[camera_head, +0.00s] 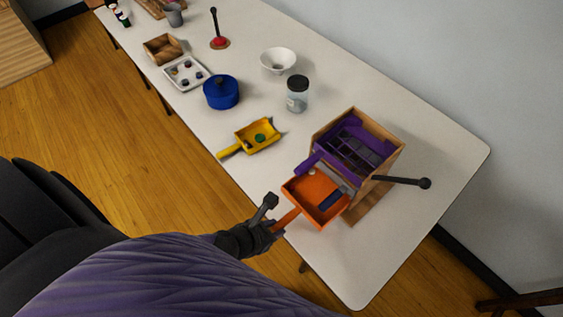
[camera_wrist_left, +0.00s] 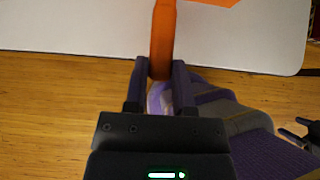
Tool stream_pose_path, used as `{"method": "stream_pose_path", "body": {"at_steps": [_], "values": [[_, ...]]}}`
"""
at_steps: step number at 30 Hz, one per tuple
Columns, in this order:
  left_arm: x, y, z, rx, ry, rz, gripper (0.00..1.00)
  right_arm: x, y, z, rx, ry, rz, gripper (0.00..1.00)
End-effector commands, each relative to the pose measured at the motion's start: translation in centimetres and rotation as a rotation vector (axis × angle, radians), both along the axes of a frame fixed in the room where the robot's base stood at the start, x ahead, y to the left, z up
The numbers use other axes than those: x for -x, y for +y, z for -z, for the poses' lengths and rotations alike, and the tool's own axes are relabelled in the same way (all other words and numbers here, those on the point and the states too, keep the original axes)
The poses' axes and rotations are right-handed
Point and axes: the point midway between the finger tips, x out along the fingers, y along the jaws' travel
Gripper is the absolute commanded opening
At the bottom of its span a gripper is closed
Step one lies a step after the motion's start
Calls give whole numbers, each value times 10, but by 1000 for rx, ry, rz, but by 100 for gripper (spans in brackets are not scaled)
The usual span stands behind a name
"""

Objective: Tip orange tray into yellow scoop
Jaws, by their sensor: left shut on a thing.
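The orange tray (camera_head: 301,193) is a shallow square pan with a handle, in the head view at the near edge of the table, in front of a wooden box. A dark blue block (camera_head: 330,200) and a small pale piece lie in it. My left gripper (camera_head: 274,227) is shut on its handle, which also shows between the fingers in the left wrist view (camera_wrist_left: 162,45). My right gripper is not clearly seen.
The wooden box (camera_head: 385,165) with a purple insert (camera_head: 352,143) stands right behind the tray; a black rod sticks out rightward. A lidded jar (camera_head: 297,97), blue pot (camera_head: 221,93), white bowl (camera_head: 278,60) and white tray lie beyond the scoop. The table's right end is clear.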

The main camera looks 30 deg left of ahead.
Motion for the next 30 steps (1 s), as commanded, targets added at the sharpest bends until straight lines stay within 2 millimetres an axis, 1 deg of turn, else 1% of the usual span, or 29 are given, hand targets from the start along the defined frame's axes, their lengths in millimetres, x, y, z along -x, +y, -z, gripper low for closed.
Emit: {"method": "stream_pose_path", "body": {"at_steps": [14,21,25,30], "values": [[38,14,0,-1,2,1,0,0,0,4,0,1,0,73],[57,21,1,1,3,-1,0,1,0,10,0,2,0,73],[64,23,0,0,1,1,0,1,0,12,1,3,0,73],[64,24,0,-1,0,1,0,1,-1,12,1,3,0,73]]}}
